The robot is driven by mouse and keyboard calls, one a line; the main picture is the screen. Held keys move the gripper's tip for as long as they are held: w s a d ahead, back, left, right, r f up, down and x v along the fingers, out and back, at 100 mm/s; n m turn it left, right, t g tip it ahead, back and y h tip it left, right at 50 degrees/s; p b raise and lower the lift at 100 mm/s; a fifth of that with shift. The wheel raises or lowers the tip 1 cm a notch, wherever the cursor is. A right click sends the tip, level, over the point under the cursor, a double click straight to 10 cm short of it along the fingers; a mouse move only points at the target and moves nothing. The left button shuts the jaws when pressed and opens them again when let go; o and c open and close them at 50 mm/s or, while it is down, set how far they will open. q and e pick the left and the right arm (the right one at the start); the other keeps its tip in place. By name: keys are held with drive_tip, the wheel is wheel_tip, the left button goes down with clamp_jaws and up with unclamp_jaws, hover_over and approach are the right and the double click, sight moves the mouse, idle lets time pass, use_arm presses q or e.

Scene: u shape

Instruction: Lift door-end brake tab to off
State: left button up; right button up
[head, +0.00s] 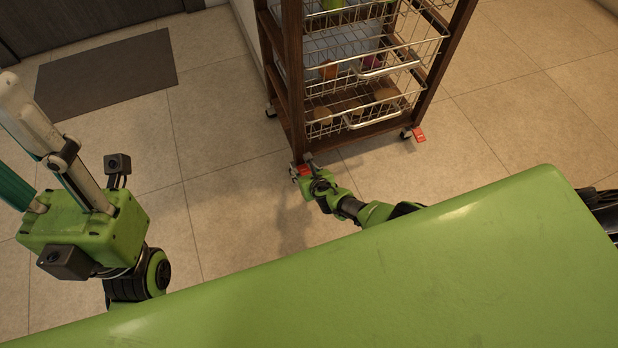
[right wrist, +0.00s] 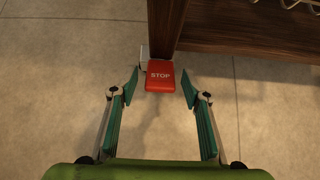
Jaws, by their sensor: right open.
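The door-end brake tab (head: 304,170) is the red tab at the cart's near left caster, on the side toward the door. In the right wrist view it shows as a red tab marked STOP (right wrist: 159,74), sticking out from the foot of the dark post. My right gripper (right wrist: 160,88) is open, its teal-padded fingertips on either side of the tab with gaps to both. In the head view the right gripper (head: 301,172) is low beside the caster and partly covers the tab. My left gripper (head: 40,130) is raised at the left; its fingertips are not clearly seen.
The dark wooden cart (head: 287,95) holds wire baskets (head: 365,110) with goods. A second red tab (head: 419,134) is at its right caster. A grey mat (head: 105,80) lies before the door (head: 75,20). The tiled floor left of the cart is clear.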

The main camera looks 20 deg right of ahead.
drive_tip(key=shift+s+r, duration=0.15)
drive_tip(key=shift+s+r, duration=0.25)
drive_tip(key=shift+s, duration=0.05)
drive_tip(key=s, duration=1.2)
drive_tip(key=shift+d, duration=0.2)
